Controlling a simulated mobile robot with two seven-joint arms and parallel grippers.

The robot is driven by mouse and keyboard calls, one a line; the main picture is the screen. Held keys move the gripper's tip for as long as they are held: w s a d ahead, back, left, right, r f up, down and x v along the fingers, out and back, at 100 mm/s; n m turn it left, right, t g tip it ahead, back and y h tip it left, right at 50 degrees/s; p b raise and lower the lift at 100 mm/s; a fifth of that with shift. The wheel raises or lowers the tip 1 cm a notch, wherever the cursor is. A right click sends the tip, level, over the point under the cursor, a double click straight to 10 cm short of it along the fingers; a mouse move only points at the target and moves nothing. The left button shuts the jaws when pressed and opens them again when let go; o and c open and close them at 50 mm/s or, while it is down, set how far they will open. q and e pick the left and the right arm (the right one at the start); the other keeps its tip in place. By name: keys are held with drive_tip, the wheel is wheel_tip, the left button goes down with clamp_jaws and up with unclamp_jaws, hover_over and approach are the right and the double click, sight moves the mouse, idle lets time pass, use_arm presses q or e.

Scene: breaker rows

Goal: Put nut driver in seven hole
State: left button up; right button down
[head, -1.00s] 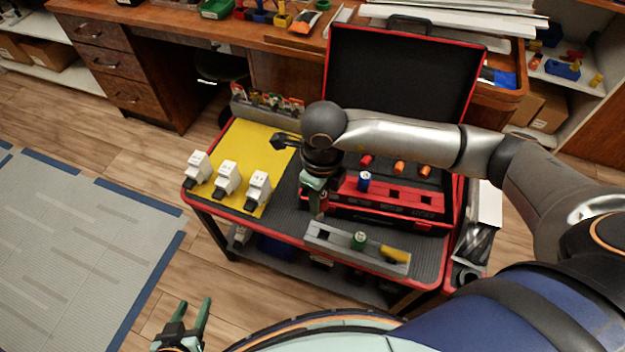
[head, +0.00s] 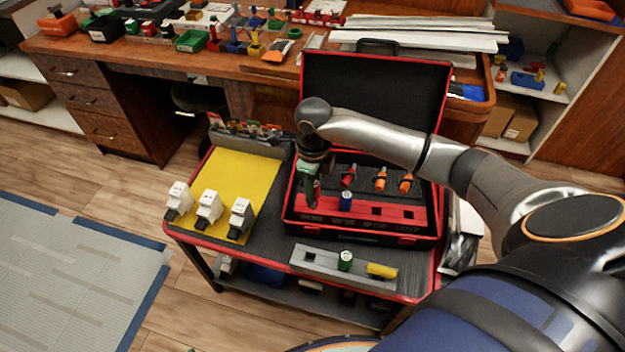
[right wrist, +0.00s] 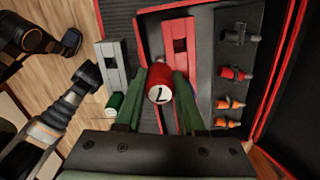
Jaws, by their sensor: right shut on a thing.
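My right gripper (head: 309,190) is over the left end of the red holed strip (head: 391,213) in the open case. In the right wrist view its green fingers (right wrist: 160,102) are shut on a red nut driver (right wrist: 160,76) with a dark mark like a 7 or 1 on its white end cap. I cannot tell whether its tip is in a hole. A blue driver (head: 346,200) stands in the strip to the right. Square holes show right of it. The grey rack (head: 318,262) in front holds a green driver (head: 345,260) and a yellow piece (head: 382,270). My left gripper is out of view.
The case lid (head: 373,105) stands open behind. Red (head: 348,176) and orange (head: 380,179) handled tools lie in the case behind the strip. Several white breakers (head: 209,207) stand on or near the yellow mat (head: 232,180) at left.

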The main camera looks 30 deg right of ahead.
drive_tip(key=w+f+b, duration=0.1)
drive_tip(key=f, duration=0.1)
drive_tip(key=w+d+f+b, duration=0.1)
drive_tip(key=f+b, duration=0.1)
drive_tip(key=shift+w+d, duration=0.15)
drive_tip(key=shift+d, duration=0.05)
drive_tip(key=shift+w+d+f+b, duration=0.2)
drive_tip(key=shift+w+b, duration=0.1)
drive_tip(key=shift+b, duration=0.35)
drive_tip(key=f+b, duration=0.3)
drive_tip(key=shift+w+d+f, duration=0.2)
drive_tip(key=shift+w+f, duration=0.1)
drive_tip(key=shift+f, duration=0.05)
drive_tip(key=shift+f+b, duration=0.2)
drive_tip(key=shift+b, duration=0.2)
drive_tip(key=shift+r, duration=0.15)
